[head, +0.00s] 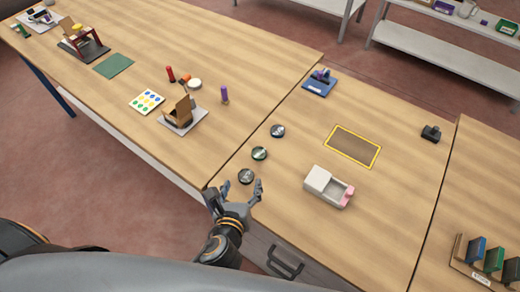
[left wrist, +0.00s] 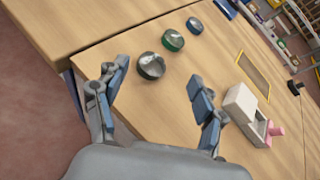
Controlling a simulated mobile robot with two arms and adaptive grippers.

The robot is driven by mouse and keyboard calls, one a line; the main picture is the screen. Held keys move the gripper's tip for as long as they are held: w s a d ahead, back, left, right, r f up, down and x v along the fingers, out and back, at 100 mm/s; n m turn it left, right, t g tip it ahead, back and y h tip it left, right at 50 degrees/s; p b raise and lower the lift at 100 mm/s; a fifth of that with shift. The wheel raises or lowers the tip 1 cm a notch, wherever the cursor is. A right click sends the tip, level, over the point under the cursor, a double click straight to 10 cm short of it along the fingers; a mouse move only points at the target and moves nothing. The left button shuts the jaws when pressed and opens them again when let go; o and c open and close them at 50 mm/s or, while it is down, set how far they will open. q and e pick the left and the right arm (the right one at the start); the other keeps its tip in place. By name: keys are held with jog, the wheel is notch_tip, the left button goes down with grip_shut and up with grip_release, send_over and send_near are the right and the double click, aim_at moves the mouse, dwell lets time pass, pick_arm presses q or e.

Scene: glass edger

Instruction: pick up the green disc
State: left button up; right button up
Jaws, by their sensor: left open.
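Three small round dark-rimmed discs stand in a slanting row on the middle table. The green disc (head: 260,153) is the middle one, and its green rim shows in the left wrist view (left wrist: 173,40). A grey disc (head: 246,176) is nearest to me, and it also shows in the left wrist view (left wrist: 151,65). A blue-rimmed disc (head: 278,131) is farthest. My left gripper (head: 234,190) is open and empty at the table's near edge. Its spread fingers (left wrist: 160,80) are short of the grey disc, with the green disc beyond. My right gripper is not in view.
A white box with a pink end (head: 328,187) stands right of the discs. A yellow-bordered panel (head: 352,146) lies behind it, and a blue-based device (head: 320,82) stands at the back. A drawer handle (head: 285,262) projects below the table edge. Wood around the discs is clear.

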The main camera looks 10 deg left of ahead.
pick_arm(q)
jog(key=m, duration=0.1)
jog(key=d+m, duration=0.1)
jog(key=m, duration=0.1)
jog(key=shift+w+d+r+t+h, duration=0.3)
jog(key=shift+d+r, duration=0.05)
jog(key=shift+w+d, duration=0.1)
jog(key=shift+w, duration=0.25)
send_near(259, 154)
jog(key=x, duration=0.2)
jog(key=shift+w+d+p, duration=0.1)
jog(key=shift+w+p, duration=0.25)
jog(key=shift+p, duration=0.05)
jog(key=shift+x, duration=0.8)
jog(key=x, duration=0.4)
jog(key=shift+f+p, duration=0.2)
jog(key=shift+p, duration=0.1)
jog(key=shift+r, duration=0.1)
jog(key=shift+c, duration=0.4)
jog(key=c, duration=1.2)
jog(key=shift+o, duration=0.2)
